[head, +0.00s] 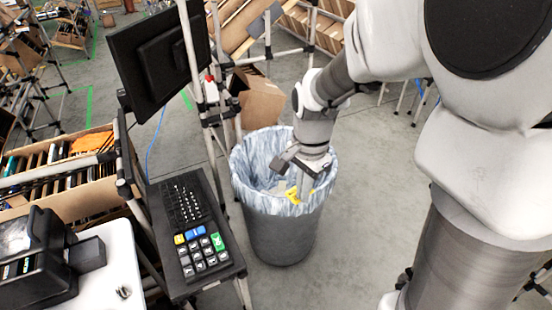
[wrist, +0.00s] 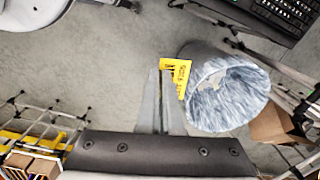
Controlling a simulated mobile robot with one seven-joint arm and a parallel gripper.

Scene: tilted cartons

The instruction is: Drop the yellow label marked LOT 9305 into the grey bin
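The yellow label (wrist: 180,74) is at the tips of my gripper (wrist: 161,74) in the wrist view, pinched between two nearly closed fingers. It carries dark print too small to read surely. In the head view the label (head: 293,195) shows as small yellow patches beside my gripper (head: 303,190), partly hidden by the fingers. The grey bin (head: 280,238) has a pale, crinkled liner and an open top. In the head view my gripper and label overlap the bin's opening. In the wrist view the bin (wrist: 228,97) lies just right of the label; their height gap is unclear.
A keypad panel (head: 195,235) and a dark monitor (head: 160,50) on a pipe stand are left of the bin. A cardboard box (head: 257,100) stands behind it. A black printer (head: 35,262) sits on a white table at lower left. Floor right of the bin is clear.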

